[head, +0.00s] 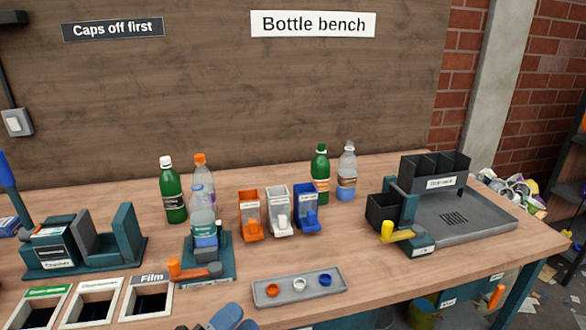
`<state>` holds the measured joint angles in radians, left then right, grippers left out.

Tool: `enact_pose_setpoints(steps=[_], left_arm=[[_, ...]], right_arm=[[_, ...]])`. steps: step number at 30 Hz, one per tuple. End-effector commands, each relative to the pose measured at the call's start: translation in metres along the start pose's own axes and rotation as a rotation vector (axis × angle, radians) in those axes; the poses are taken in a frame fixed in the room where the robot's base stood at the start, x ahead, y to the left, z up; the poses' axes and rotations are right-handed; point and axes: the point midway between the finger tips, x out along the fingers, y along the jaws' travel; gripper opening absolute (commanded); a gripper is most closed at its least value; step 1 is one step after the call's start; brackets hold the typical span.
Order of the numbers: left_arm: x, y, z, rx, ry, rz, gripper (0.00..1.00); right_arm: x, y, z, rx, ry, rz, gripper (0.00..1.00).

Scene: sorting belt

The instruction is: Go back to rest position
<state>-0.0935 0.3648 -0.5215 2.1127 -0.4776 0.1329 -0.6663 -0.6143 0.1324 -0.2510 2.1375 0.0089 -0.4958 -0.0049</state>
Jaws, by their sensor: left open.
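My left gripper (222,318) shows only in part at the bottom edge of the head view, in front of the bench's front edge. Its blue-grey fingers are apart and I see nothing between them. It is clear of the bottles and the cap tray. My right gripper is not in view. A clear bottle with a blue label (203,214) stands in a teal fixture (222,271) with an orange-tipped lever. Behind it stand a green bottle with a white cap (174,192) and a clear bottle with an orange cap (200,166).
A grey tray (262,298) holds three caps near the front edge. Orange, white and blue dispensers (278,222) stand behind it, with two more bottles (347,172). Label slots (97,287) and a teal holder (125,233) are left. A black-binned station (462,232) is right.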

Motion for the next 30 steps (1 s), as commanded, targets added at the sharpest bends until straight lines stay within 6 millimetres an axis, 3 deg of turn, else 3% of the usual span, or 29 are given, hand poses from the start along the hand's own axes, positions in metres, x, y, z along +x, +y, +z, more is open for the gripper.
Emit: enact_pose_setpoints(steps=[3, 7, 12, 17, 18, 26, 30], left_arm=[[-0.047, 0.046, 0.021, -0.42, -0.286, 0.114, 0.55], [-0.101, 0.09, 0.03, -0.791, -0.556, 0.19, 0.55], [-0.166, 0.133, 0.022, -1.15, -0.845, 0.24, 0.55], [-0.223, 0.162, 0.004, -1.414, -1.085, 0.257, 0.55], [-0.217, 0.148, 0.004, -1.419, -1.087, 0.256, 0.55], [-0.202, 0.104, 0.0, -1.399, -1.084, 0.26, 0.55], [-0.194, 0.072, -0.003, -1.393, -1.09, 0.263, 0.55]], right_arm=[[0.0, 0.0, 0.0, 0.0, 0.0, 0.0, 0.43], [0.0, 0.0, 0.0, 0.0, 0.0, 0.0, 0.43], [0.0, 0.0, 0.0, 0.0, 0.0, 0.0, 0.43], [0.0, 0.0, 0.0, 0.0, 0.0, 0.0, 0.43], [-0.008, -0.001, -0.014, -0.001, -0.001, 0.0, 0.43], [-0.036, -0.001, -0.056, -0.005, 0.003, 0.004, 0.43], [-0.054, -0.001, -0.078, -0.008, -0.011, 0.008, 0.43]])
